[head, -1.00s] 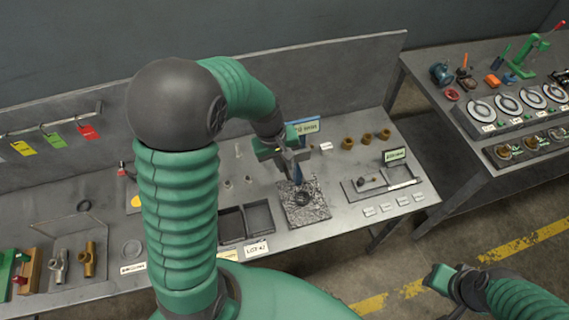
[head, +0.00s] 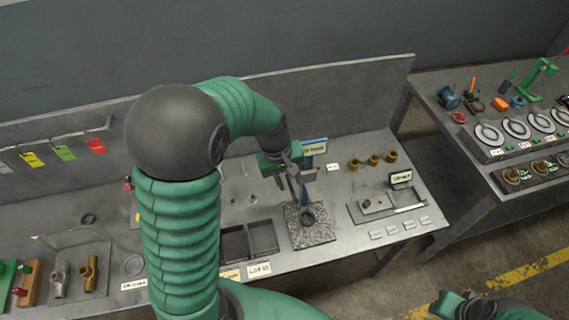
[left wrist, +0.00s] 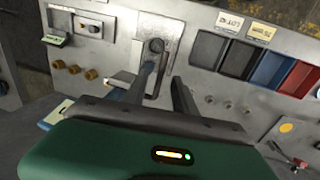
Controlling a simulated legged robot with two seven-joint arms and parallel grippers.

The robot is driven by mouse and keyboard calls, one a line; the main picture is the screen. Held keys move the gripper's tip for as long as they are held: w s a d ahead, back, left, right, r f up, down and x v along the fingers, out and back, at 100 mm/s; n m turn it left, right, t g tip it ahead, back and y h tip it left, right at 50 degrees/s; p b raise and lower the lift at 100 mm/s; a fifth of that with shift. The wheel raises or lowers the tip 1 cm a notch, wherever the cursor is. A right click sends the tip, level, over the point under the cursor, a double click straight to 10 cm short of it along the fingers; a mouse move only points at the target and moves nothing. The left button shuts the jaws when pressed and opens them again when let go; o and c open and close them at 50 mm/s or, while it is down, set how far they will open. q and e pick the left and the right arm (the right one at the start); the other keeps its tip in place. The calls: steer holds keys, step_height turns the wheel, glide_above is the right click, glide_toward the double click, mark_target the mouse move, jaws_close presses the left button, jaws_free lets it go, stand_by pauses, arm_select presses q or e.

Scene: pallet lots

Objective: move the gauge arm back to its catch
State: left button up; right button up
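A speckled plate (head: 312,236) lies on the bench, with a dark round piece (head: 307,214) on it. A blue upright part, apparently of the gauge stand, shows behind my fingers. My left gripper (head: 299,182) is above the plate beside this blue part, fingers pointing down. In the left wrist view its two fingers (left wrist: 163,88) are spread apart, with the plate and a dark knob-like piece (left wrist: 156,45) beyond them. Nothing is clearly held. The gauge arm and its catch are too small or hidden to tell apart. My right gripper (head: 447,303) is at the lower right, fingers unclear.
Two dark bins (head: 263,237) stand left of the plate. A shallow tray (head: 372,208) and several brass pieces (head: 374,160) are to the right and behind. A small blue-edged sign (head: 315,148) stands behind the gripper. A second bench (head: 490,110) is across a gap.

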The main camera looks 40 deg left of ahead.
arm_select(q)
step_height(320, 180, up, 15)
steer(key=s+a, duration=0.1)
steer(key=s, duration=0.1)
steer(key=shift+a+f, duration=0.15)
steer(key=shift+a, duration=0.25)
steer(key=shift+s, duration=0.1)
steer(key=s+d+f+m+b, duration=0.1)
steer(key=s+d+f+m, duration=0.2)
steer(key=f, duration=0.6)
steer(key=s+d+f+m+t+y+b, duration=0.1)
steer(key=s+d+f+m, duration=0.2)
steer(key=d+f+m, duration=0.3)
step_height(320, 180, down, 3)
steer(key=shift+s+d+m, duration=0.25)
steer(key=shift+d+m, duration=0.1)
steer(key=shift+m, duration=0.05)
steer(key=shift+a, duration=0.2)
